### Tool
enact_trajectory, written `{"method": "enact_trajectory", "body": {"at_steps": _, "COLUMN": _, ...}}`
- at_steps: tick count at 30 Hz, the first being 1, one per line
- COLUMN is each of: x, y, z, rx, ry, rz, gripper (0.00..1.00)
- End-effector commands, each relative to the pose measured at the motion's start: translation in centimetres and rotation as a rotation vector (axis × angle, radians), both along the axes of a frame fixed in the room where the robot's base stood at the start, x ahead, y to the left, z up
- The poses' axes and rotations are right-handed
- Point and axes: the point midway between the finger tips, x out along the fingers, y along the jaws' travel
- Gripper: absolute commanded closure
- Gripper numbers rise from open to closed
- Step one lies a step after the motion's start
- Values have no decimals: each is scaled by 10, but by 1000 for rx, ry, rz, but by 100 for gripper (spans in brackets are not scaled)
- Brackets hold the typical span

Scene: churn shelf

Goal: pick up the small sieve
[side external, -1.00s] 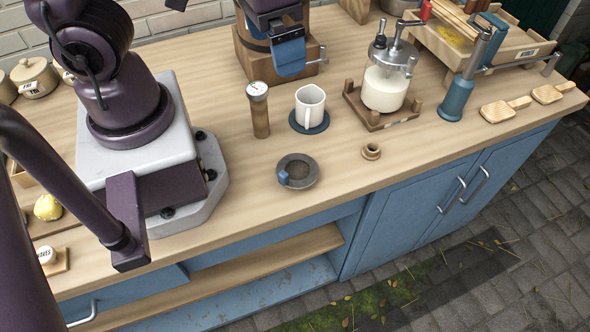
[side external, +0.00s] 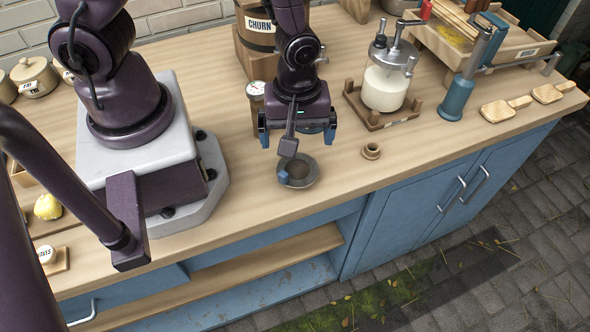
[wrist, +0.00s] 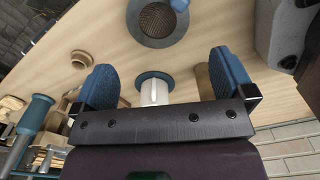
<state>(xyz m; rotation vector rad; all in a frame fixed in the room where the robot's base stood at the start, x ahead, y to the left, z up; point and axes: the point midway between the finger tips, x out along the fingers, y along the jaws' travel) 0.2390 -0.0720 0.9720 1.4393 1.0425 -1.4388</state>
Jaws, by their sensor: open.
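The small sieve (side external: 311,180) is a grey round dish with a mesh middle and a blue tab, lying flat on the wooden counter near its front edge. It also shows at the top of the wrist view (wrist: 143,37), partly cut off by the frame. My gripper (side external: 297,138) is open and points down, above and slightly behind the sieve, apart from it. In the wrist view my gripper (wrist: 166,78) has its two blue fingers spread wide with nothing between them at the tips; the sieve lies beyond them.
A small wooden ring (side external: 371,151) and a glass churn jar (side external: 385,88) are to the right. Counter around the sieve is clear.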

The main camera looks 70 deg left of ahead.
Motion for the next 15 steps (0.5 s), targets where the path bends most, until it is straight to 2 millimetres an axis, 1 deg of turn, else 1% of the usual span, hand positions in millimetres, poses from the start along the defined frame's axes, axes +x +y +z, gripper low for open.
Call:
{"method": "enact_trajectory", "body": {"at_steps": 1, "x": -1, "y": 1, "z": -8, "rx": 2, "ry": 5, "rz": 2, "gripper": 0}}
{"method": "enact_trajectory", "body": {"at_steps": 3, "x": 0, "y": 1, "z": -17, "rx": 2, "ry": 3, "rz": 0, "gripper": 0}}
{"method": "enact_trajectory", "body": {"at_steps": 11, "x": 0, "y": 0, "z": -32, "rx": 1, "ry": 2, "rz": -2, "gripper": 0}}
{"method": "enact_trajectory", "body": {"at_steps": 15, "x": -1, "y": -2, "z": -49, "rx": 0, "ry": 4, "rz": -1, "gripper": 0}}
